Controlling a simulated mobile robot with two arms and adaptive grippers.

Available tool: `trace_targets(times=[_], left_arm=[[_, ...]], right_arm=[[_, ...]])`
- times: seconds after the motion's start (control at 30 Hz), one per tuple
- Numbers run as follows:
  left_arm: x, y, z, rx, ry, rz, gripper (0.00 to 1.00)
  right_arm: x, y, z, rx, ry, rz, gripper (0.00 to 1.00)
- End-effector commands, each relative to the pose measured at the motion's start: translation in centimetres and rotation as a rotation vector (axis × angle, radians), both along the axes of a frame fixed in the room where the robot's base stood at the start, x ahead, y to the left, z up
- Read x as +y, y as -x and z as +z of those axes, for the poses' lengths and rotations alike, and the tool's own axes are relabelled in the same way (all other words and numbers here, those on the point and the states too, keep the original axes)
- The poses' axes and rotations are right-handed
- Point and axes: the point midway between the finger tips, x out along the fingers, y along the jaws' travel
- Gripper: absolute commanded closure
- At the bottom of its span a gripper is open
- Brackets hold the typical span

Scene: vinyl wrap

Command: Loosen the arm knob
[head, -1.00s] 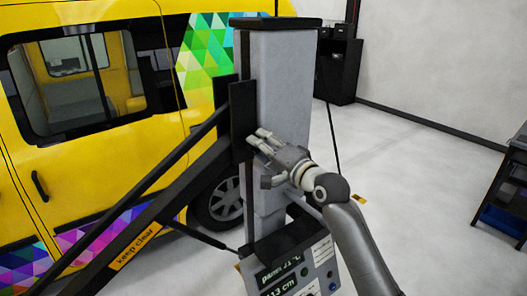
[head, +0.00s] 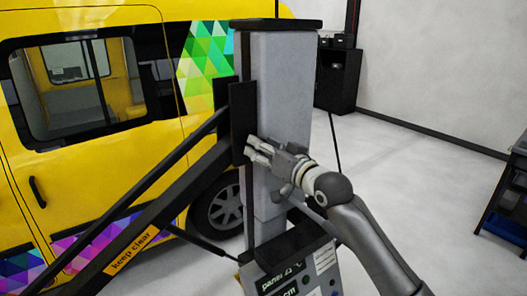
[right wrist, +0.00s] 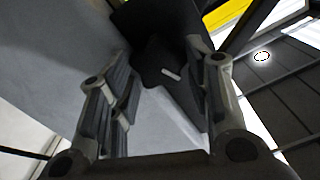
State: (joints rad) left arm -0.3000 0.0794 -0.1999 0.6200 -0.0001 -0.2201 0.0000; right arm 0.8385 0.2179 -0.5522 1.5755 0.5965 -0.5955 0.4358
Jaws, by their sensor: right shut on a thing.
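The arm knob (right wrist: 168,76) is a dark, lobed knob with a short white mark, seen between the fingers in the right wrist view. My right gripper (right wrist: 163,92) is shut on it, with a finger on either side. In the head view my right gripper (head: 252,150) reaches from the right to the black bracket (head: 240,112) on the grey column (head: 283,90). The knob is hidden behind the fingers there. My left gripper is in neither view.
A black diagonal arm (head: 180,190) with a "keep clear" label runs from the bracket to the lower left. A control panel (head: 310,272) sits at the column's foot. A yellow van (head: 100,125) stands behind.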

Motion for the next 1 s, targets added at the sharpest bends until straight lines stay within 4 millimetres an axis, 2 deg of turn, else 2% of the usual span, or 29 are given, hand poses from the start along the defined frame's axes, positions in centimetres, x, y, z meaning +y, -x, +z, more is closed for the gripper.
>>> trace_targets(times=[0.7,0.73,0.9,1.0], left_arm=[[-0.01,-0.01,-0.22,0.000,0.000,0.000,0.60],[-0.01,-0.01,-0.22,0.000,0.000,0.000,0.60],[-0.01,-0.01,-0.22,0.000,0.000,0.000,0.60],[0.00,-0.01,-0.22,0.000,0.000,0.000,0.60]], right_arm=[[0.02,0.00,-0.17,-0.043,0.067,0.000,0.79],[0.02,0.00,-0.17,-0.043,0.067,0.000,0.53],[0.02,0.00,-0.12,-0.043,0.065,0.000,0.33],[0.02,0.00,-0.08,-0.044,0.064,0.000,0.33]])
